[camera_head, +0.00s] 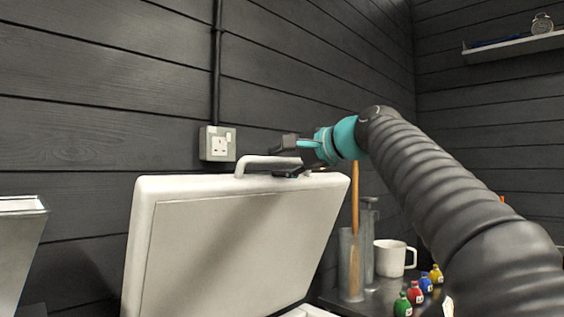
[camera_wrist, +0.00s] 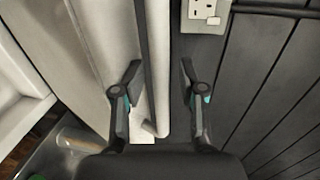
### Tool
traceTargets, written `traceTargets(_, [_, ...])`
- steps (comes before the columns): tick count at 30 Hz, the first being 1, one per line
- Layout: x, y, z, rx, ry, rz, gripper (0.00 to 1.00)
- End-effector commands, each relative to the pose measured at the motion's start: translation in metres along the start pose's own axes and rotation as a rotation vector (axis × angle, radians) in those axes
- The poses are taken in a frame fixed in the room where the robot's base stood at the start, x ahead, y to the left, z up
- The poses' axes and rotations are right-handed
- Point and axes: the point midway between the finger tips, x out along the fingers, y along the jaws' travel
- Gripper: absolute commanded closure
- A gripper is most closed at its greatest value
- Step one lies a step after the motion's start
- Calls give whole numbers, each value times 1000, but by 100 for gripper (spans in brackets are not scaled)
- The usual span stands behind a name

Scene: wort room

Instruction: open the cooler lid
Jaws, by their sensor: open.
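The white cooler lid (camera_head: 240,245) stands raised and steeply tilted in the head view, its pale inner panel facing me. A white bar handle (camera_head: 262,162) runs along its top edge. My gripper (camera_head: 290,158) is at the right end of this handle. In the wrist view the lid (camera_wrist: 95,50) fills the left side and the handle (camera_wrist: 158,60) runs up the middle. My gripper (camera_wrist: 157,75) is open, with one finger on each side of the handle. I cannot tell whether a finger touches it. The cooler's body is mostly out of view below.
A wall socket (camera_head: 217,143) is on the dark plank wall close behind the lid. On the right, a white mug (camera_head: 394,258), a clear cylinder (camera_head: 352,265) and several small coloured bottles (camera_head: 415,292) stand on a dark surface. A pale container (camera_head: 20,240) is at the left.

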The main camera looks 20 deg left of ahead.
Motion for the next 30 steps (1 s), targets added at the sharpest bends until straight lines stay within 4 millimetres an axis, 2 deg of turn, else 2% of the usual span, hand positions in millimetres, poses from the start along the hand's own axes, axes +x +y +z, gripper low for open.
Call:
traceTargets(5, [-13, 0, 0, 1, 2, 0, 59])
traceTargets(19, [-100, 0, -1, 0, 5, -1, 59])
traceTargets(24, [-116, 0, -1, 0, 3, -1, 59])
traceTargets(30, [-121, 0, 0, 0, 1, 0, 59])
